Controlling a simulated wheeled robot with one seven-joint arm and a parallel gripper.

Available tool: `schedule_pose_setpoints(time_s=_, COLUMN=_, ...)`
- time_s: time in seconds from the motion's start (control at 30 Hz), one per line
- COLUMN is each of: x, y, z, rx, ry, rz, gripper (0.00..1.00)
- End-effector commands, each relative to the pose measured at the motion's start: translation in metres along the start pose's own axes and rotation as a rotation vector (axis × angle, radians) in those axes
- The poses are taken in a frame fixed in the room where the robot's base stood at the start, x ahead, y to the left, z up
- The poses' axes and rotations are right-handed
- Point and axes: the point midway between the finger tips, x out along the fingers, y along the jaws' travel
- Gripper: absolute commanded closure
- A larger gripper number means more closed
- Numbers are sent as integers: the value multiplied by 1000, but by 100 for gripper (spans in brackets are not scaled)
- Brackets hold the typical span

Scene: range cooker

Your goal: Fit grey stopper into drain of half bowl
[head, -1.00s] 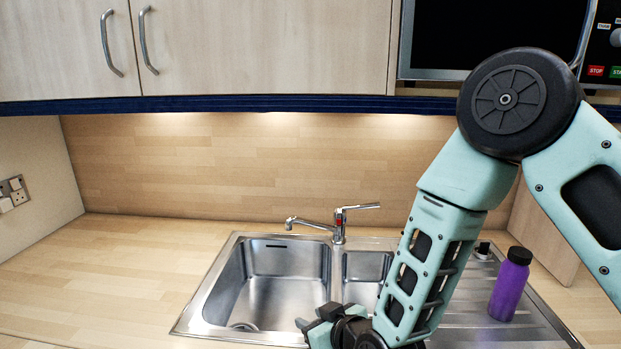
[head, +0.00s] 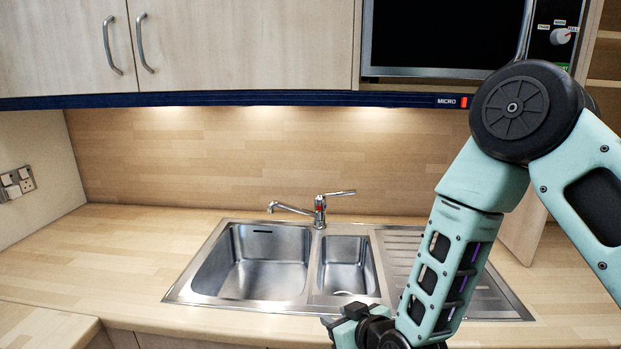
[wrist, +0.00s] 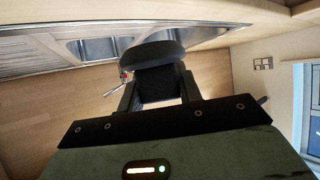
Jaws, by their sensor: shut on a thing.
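My gripper (head: 343,324) is in front of the sink's near edge, below the half bowl in the head view. In the wrist view my gripper (wrist: 158,92) is shut on a dark grey stopper (wrist: 153,56), a round disc with a thicker part between the fingers. The stopper cannot be made out in the head view. The half bowl (head: 347,262) is the small steel bowl right of the main bowl.
The main bowl (head: 262,265) lies to the left. The tap (head: 318,210) stands behind the bowls, its spout pointing left. The worktop (head: 100,255) on the left is clear.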

Motion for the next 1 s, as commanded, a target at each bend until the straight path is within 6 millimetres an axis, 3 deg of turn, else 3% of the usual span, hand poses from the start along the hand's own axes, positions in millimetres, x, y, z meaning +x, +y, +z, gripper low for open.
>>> schedule_pose_setpoints(time_s=0.33, x=-15, y=92, z=48, rx=80, ry=-8, rz=156, gripper=87)
schedule_pose_setpoints(time_s=0.5, x=-41, y=160, z=89, rx=153, ry=-9, rz=286, gripper=87)
schedule_pose_setpoints(time_s=0.6, x=-59, y=190, z=110, rx=192, ry=-8, rz=352, gripper=87)
schedule_pose_setpoints(time_s=0.8, x=-84, y=220, z=134, rx=240, ry=-5, rz=427, gripper=87)
schedule_pose_setpoints(time_s=1.0, x=-89, y=226, z=137, rx=249, ry=-2, rz=443, gripper=87)
